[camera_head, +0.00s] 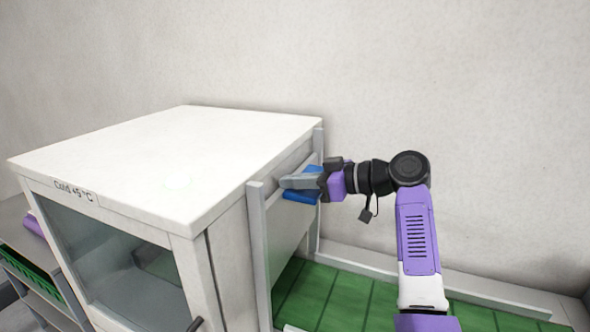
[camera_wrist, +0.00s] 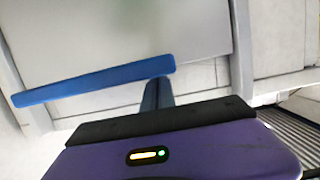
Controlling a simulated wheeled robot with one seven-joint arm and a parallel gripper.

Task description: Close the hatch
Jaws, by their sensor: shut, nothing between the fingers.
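The hatch (camera_head: 286,229) is a pale grey panel between two upright rails on the right side of a white cabinet (camera_head: 185,160). It also fills the upper part of the wrist view (camera_wrist: 150,32). A blue handle bar (camera_head: 299,197) is on the hatch and crosses the wrist view at a tilt (camera_wrist: 85,83). My gripper (camera_head: 290,182) is shut and empty. In the head view its fingers overlap the handle. In the wrist view its fingertips (camera_wrist: 158,84) are at the bar's right end; I cannot tell whether they touch it.
A green slatted surface (camera_head: 335,298) lies below the hatch, with a pale rim along the wall. The cabinet has a glass front door (camera_head: 120,255). A shelf with a dark green tray (camera_head: 32,272) stands at the left. The space right of my arm is clear.

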